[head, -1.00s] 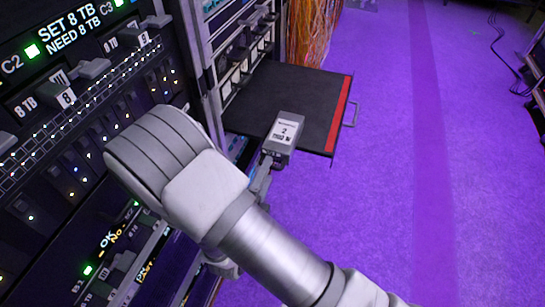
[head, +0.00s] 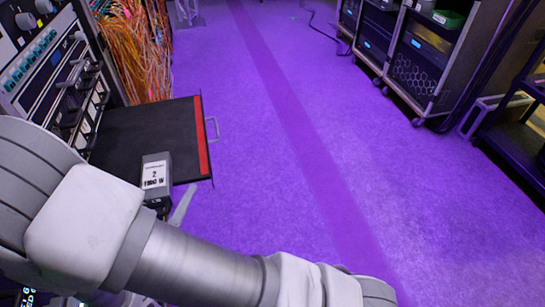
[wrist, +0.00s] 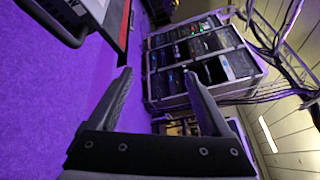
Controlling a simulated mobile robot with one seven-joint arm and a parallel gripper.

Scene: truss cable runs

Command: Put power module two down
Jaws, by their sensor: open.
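Power module two (head: 156,172), a grey box with a white label reading 2, stands on the black pull-out shelf (head: 125,140), near its front corner. In the wrist view, part of a dark box with a white label, apparently the module (wrist: 62,18), shows at the upper left, outside the jaws. My gripper (wrist: 160,78) is open, with nothing between its fingers. In the head view one finger shows just right of the module's near end; the rest is hidden behind my arm. I cannot tell whether the finger touches the module.
The shelf has a red front strip (head: 201,135) and a handle (head: 212,128). A rack (head: 55,65) and orange cables (head: 135,50) stand at the left. Wheeled equipment cases (head: 425,60) stand at the right.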

